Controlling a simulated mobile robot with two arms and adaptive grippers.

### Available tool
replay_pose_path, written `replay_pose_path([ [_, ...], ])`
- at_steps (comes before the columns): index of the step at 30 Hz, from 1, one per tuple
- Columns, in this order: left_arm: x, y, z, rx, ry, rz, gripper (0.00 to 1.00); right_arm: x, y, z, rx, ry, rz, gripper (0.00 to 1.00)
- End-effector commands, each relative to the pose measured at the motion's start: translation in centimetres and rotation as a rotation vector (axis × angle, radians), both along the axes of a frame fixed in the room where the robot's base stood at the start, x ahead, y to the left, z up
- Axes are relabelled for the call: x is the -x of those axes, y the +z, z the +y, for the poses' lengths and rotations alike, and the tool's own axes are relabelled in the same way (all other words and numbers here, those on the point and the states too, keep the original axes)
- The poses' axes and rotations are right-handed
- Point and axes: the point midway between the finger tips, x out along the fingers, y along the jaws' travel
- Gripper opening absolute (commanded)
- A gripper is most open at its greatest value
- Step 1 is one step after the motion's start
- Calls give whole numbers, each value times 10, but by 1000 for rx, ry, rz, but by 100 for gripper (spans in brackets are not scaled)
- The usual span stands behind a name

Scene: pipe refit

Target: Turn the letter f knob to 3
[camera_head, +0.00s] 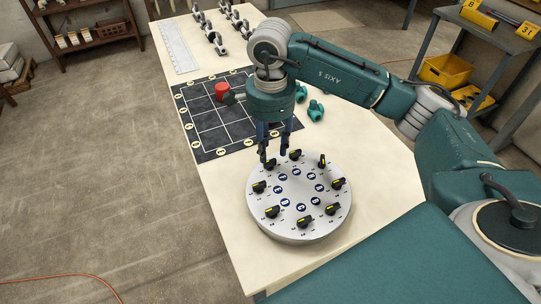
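A round silver knob board (298,225) stands on the table, with several black knobs with yellow marks around its rim and dark blue letter discs inside. The letters are too small to read surely, so I cannot tell which knob is f. My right gripper (274,154) points down over the board's far edge, its two dark fingers apart. A knob (270,163) shows just below the fingertips; I cannot tell whether they touch it. Another knob (295,155) is just to the right of the fingers. My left gripper is not in view.
A black grid mat (203,130) with a red cylinder (222,91) lies behind the board. Green pipe fittings (315,111) are right of it. A ruler (176,47) and grey fittings (213,36) lie farther back. The table (235,205) left of the board is clear.

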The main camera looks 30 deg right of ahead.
Motion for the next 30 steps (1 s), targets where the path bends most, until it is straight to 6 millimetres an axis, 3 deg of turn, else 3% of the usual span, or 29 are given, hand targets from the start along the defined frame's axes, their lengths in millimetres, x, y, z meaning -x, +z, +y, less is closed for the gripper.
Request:
replay_pose_path([
  [3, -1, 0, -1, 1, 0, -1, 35, -1, 28, 1, -2, 1, -6, 35],
  [10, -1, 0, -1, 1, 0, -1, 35, -1, 60, 1, -2, 0, -2, 35],
  [30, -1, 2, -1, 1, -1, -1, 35, 0, 70, 1, -1, 1, 0, 35],
])
